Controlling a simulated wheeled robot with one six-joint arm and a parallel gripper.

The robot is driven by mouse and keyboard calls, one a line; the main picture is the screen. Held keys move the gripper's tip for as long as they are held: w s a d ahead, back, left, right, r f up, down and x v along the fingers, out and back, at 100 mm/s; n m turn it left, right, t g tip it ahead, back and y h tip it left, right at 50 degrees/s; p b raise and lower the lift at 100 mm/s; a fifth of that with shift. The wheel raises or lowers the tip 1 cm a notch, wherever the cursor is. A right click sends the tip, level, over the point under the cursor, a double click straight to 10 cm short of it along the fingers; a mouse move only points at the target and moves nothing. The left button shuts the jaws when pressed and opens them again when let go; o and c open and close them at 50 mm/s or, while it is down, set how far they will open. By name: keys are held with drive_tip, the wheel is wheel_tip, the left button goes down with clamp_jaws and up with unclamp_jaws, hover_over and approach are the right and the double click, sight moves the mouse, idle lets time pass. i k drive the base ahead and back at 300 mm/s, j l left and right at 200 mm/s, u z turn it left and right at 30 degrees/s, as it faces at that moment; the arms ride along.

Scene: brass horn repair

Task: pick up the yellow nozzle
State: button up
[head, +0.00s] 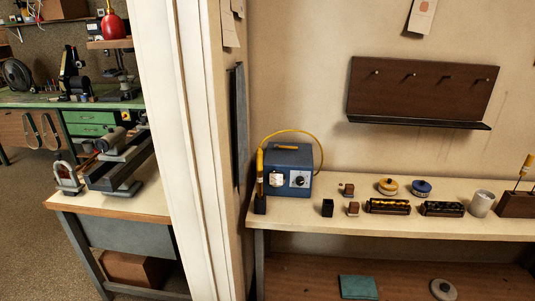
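I cannot tell for sure which piece is the yellow nozzle. A dark rack (375,207) on the bench holds several small yellow pieces (390,203) in its top. A slim yellow handpiece (260,172) stands upright in a small black holder (260,204) at the bench's left end. A yellow hose (299,131) arches from it over a blue box (285,175) with a dial. My gripper is not in view.
The cream bench (300,216) also holds a second dark rack (441,209), a yellow-topped tin (388,185), a blue-topped tin (421,187), small blocks and a grey cup (481,203). A white post (180,150) divides this bench from the left worktable (150,206). A peg board (421,88) hangs above.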

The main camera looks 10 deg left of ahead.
sight(259, 152)
drive_tip(key=i+j, duration=0.35)
drive_tip(key=j, duration=0.15)
drive_tip(key=i+j, duration=0.4)
drive_tip(key=i+j+u, duration=0.1)
drive_tip(key=i+j, duration=0.25)
drive_tip(key=j, duration=0.25)
